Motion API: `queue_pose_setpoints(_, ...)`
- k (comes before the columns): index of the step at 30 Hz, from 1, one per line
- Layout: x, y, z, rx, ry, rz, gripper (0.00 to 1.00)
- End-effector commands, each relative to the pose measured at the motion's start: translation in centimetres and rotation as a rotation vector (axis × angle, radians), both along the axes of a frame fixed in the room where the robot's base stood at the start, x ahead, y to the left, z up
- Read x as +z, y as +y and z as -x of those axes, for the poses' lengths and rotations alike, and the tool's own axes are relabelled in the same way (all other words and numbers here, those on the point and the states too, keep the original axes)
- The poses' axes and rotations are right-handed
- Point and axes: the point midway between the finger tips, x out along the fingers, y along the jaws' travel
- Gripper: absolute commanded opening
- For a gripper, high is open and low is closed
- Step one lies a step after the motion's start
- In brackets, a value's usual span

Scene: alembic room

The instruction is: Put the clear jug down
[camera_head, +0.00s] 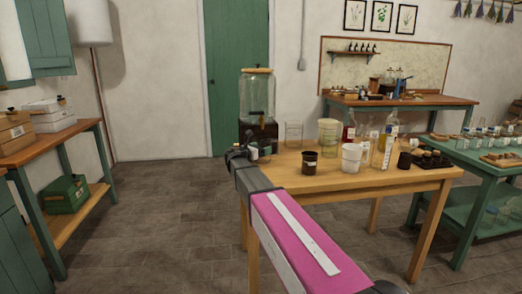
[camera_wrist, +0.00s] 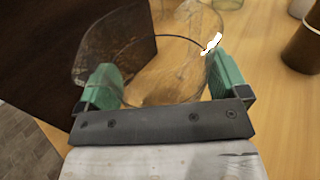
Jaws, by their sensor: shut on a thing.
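The clear jug (camera_wrist: 142,62) is between the two green fingers of my gripper (camera_wrist: 160,84) in the wrist view. The gripper is shut on it. In the head view my gripper (camera_head: 246,153) is at the left end of the wooden table (camera_head: 310,182), and the clear jug (camera_head: 264,149) shows just past it, partly hidden by the gripper. The wrist view shows table wood beneath and around the jug. I cannot tell whether the jug's base touches the tabletop.
A glass dispenser with a tap (camera_head: 257,95) stands on a dark brown box (camera_head: 262,128) close behind the jug. A clear beaker (camera_head: 293,133), a dark cup (camera_head: 309,162), a white cup (camera_head: 351,158) and several bottles stand to the right. The table's front left is bare.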

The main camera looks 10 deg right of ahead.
Motion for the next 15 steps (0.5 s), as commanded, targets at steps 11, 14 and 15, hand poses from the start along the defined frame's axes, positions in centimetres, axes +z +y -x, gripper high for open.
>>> queue_pose_setpoints(11,-0.42,0.01,0.0,0.0,0.001,-0.001,1.0)
queue_pose_setpoints(14,-0.46,0.01,0.01,0.0,0.001,-0.002,1.0)
queue_pose_setpoints(15,-0.44,0.01,0.01,0.0,0.001,-0.002,1.0)
